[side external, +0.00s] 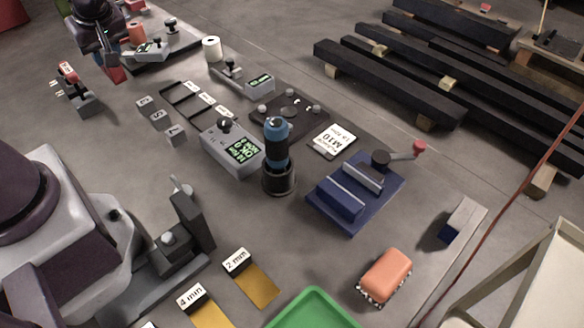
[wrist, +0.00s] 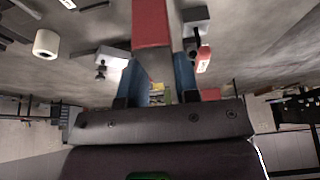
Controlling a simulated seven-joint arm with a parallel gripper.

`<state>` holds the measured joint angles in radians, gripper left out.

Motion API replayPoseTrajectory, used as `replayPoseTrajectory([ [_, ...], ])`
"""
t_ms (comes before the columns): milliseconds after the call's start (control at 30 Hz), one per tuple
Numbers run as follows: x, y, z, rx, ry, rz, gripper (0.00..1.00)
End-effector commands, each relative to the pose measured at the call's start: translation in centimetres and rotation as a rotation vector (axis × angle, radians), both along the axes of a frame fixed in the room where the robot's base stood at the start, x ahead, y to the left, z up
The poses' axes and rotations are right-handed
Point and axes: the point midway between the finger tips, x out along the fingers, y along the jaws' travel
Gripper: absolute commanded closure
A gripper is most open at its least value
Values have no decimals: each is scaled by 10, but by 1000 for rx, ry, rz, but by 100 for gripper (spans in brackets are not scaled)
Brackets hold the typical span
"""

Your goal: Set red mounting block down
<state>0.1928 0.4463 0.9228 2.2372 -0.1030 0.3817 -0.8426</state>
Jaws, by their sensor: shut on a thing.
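The red mounting block (side external: 117,74) is at the far upper left of the side external view, under my gripper (side external: 111,58). My gripper is shut on it. In the wrist view, the block (wrist: 152,24) shows a red face and a pale grey side and extends up from between the two blue fingers of my gripper (wrist: 159,62). In the side external view the block is small and partly covered by the gripper, and I cannot tell whether its underside touches the bench.
A stand with a red-topped part (side external: 68,73) is left of the block. A grey display unit (side external: 152,49) is to its right, with a white roll (side external: 211,48) beyond. A blue vise (side external: 345,200) and an orange-red brush (side external: 386,272) lie far off.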

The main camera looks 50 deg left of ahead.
Motion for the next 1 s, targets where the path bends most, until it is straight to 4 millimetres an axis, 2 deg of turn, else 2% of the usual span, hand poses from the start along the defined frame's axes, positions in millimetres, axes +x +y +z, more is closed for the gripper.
replayPoseTrajectory([
  [33, 3, -1, 18, 1, -12, -7, 100],
  [100, 3, -1, 38, 0, -11, -7, 100],
  [233, 2, -1, 69, -1, -10, -5, 100],
  [400, 1, -1, 95, -2, -6, -4, 100],
  [667, 1, -1, 119, -1, -3, -8, 100],
  [1000, 36, -42, 108, 0, -3, -379, 100],
])
